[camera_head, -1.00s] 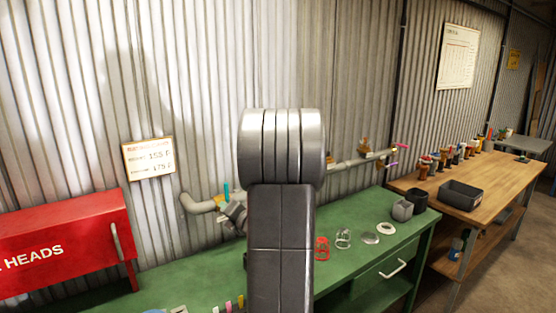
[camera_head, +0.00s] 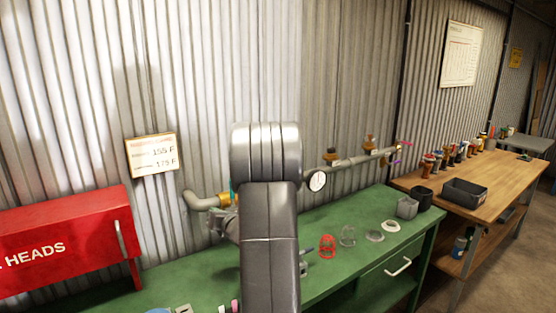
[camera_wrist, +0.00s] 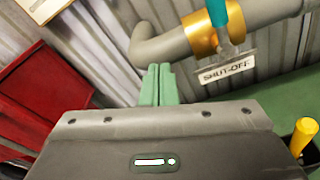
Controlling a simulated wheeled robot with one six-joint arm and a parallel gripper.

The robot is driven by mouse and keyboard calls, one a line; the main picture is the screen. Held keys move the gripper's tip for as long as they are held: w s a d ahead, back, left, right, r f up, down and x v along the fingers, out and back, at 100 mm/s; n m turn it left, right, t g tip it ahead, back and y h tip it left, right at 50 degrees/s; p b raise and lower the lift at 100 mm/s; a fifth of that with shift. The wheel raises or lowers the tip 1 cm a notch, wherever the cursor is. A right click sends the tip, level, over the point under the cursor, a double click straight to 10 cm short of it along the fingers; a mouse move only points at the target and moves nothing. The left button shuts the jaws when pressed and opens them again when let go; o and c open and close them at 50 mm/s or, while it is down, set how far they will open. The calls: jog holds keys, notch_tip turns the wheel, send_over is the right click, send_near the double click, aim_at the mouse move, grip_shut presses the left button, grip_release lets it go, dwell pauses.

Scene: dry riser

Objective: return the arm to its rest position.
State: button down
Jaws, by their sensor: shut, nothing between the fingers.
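My arm stands upright in the middle of the head view and covers part of the green bench (camera_head: 190,277) and the pipe behind it. My gripper (camera_wrist: 155,84) shows in the wrist view as two green fingers side by side, shut and empty. Its fingertips appear just below the grey pipe (camera_wrist: 178,45), left of the brass collar and the SHUT-OFF tag (camera_wrist: 227,71); I cannot tell whether they touch the pipe. In the head view the fingers are mostly hidden by my arm.
A red cabinet (camera_head: 62,240) stands at left. A gauge (camera_head: 317,181) sits on the wall pipe right of my arm. A wooden bench (camera_head: 490,180) is farther right.

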notch_tip(320, 180, down, 6)
jog(key=d+n+b, duration=0.1)
jog(key=n+b, duration=0.2)
jog(key=b, duration=0.2)
jog(key=shift+s+f+n+h, duration=0.15)
jog(key=shift+s+n+h, duration=0.25)
jog(key=shift+s, duration=0.1)
